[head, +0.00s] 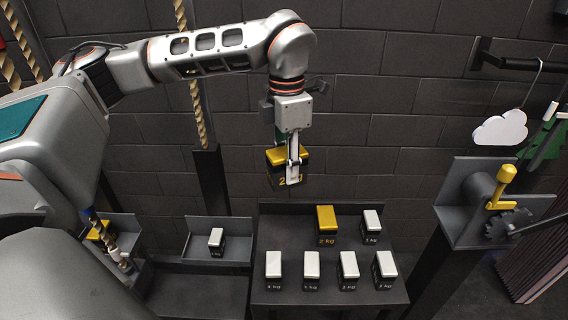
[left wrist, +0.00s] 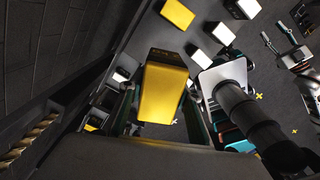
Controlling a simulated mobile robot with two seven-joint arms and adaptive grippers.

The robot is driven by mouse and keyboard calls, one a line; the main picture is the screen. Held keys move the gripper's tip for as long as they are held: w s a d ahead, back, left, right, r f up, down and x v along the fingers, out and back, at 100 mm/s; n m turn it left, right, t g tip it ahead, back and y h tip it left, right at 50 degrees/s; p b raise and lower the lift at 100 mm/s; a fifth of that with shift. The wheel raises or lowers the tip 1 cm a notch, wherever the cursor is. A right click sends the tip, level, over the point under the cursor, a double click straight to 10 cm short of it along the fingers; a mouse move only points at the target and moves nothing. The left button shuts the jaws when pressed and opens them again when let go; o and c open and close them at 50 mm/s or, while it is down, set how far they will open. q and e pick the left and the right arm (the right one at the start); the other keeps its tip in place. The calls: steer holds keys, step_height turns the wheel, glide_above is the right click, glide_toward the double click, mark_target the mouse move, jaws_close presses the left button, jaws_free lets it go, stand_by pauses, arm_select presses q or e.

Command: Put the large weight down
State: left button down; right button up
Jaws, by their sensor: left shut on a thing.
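My left gripper (head: 292,160) is shut on a large weight (head: 276,157), a black block with a gold top and a partly hidden "2" on its front. It hangs in the air above the back of the dark table, apart from it. In the left wrist view the held weight's gold top (left wrist: 163,93) lies between the fingers. Another gold-topped weight (head: 326,218), marked 2 kg, stands on the table. It shows in the left wrist view (left wrist: 178,14) too.
The dark table (head: 275,212) holds several white-topped small weights (head: 311,264); its back left is bare. A shelf to its left bears one small weight (head: 216,236). A further shelf at far left holds a gold-topped weight (head: 100,230). A yellow-handled crank (head: 503,187) stands at right.

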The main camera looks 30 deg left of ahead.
arm_select(q)
steer(key=m, duration=0.2)
steer(key=d+r+m, duration=0.1)
steer(key=m, duration=0.4)
steer(key=shift+s+d+r, duration=0.2)
steer(key=shift+s+r, duration=0.05)
steer(key=d+r+m, duration=0.1)
steer(key=m, duration=0.5)
steer(key=s+d+m, duration=0.1)
steer(key=m, duration=0.5)
steer(key=s+d+r+m, duration=0.1)
steer(key=m, duration=0.5)
steer(key=shift+d+r+m, duration=0.1)
steer(key=shift+r+m, duration=0.2)
